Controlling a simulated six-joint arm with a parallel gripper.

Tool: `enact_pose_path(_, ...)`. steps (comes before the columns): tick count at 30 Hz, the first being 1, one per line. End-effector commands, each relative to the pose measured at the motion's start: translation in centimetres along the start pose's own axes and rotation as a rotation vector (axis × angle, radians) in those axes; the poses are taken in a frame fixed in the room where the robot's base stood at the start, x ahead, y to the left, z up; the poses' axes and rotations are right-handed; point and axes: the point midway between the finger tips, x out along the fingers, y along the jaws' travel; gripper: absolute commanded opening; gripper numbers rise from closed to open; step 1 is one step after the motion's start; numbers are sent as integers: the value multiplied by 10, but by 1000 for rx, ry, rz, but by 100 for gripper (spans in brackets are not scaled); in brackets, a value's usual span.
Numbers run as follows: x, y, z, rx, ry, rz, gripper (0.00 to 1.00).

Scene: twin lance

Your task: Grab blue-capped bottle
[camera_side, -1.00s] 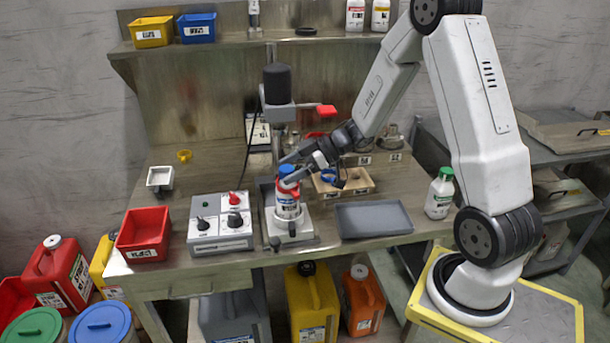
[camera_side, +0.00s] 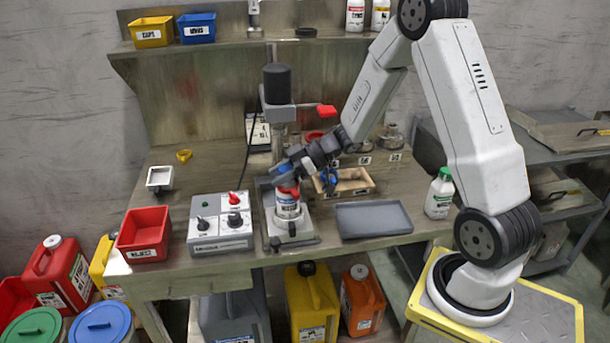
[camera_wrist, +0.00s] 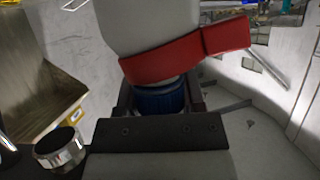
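The bottle (camera_side: 287,208) stands upright in the grey fixture on the bench, with a white body and a red band near its top. Its blue cap (camera_side: 284,168) is partly covered by my gripper (camera_side: 288,176), which reaches in from the upper right. In the wrist view, the blue cap (camera_wrist: 158,98) lies between the two dark fingers of my gripper (camera_wrist: 160,102). The red band (camera_wrist: 185,55) and pale body (camera_wrist: 150,22) show beyond it. The fingers sit close to the cap on both sides, but I cannot tell whether they press on it.
A grey press with a red handle (camera_side: 326,111) rises behind the bottle. A control box (camera_side: 220,222) stands left of it, a grey tray (camera_side: 372,220) right. A wooden box (camera_side: 347,183) lies behind the tray. A green-capped bottle (camera_side: 439,194) stands at the bench's right end.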

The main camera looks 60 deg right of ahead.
Motion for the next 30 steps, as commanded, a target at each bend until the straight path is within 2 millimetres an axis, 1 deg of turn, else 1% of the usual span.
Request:
enact_pose_path(1,0,0,0,0,0,0,19)
enact_pose_path(3,0,0,0,0,0,0,0)
enact_pose_path(30,0,0,0,0,0,0,0)
